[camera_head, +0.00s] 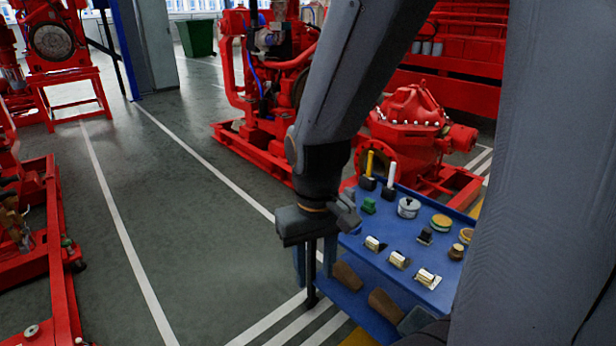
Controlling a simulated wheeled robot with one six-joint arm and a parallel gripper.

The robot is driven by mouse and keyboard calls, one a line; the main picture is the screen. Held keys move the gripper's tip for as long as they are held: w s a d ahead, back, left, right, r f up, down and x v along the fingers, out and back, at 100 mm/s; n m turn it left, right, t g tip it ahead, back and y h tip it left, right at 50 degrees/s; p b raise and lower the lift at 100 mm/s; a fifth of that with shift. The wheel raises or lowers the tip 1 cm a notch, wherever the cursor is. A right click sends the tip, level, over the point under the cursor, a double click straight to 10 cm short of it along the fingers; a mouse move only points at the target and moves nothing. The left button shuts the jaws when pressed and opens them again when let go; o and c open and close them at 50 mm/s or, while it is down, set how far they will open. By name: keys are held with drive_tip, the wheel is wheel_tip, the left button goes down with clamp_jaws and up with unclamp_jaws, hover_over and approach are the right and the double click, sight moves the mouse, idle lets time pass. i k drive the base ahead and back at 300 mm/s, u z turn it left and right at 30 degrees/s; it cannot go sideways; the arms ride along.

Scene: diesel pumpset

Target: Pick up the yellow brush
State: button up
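A tool with an upright yellow handle (369,164) and a dark lower end stands at the far left of the blue tray table (440,293). It may be the yellow brush, but it is too small to be sure. My gripper (314,262) points down at the near left edge of the table, in front of the yellow-handled tool and below it in the picture. Its fingers look apart, with no held object visible. A dark upright post (312,288) shows between and below the fingers; I cannot tell what it belongs to.
A white-handled tool (391,174) stands beside the yellow-handled one. A green block (369,206), a white round part (408,207) and several metallic pieces lie on the table. Brown pieces (346,275) sit lower.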

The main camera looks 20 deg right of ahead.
sight(371, 154)
drive_tip(key=u, duration=0.7)
drive_tip(key=i, duration=2.4)
drive_tip(key=z, duration=3)
drive_tip(key=i, duration=0.5)
drive_tip(key=z, duration=0.1)
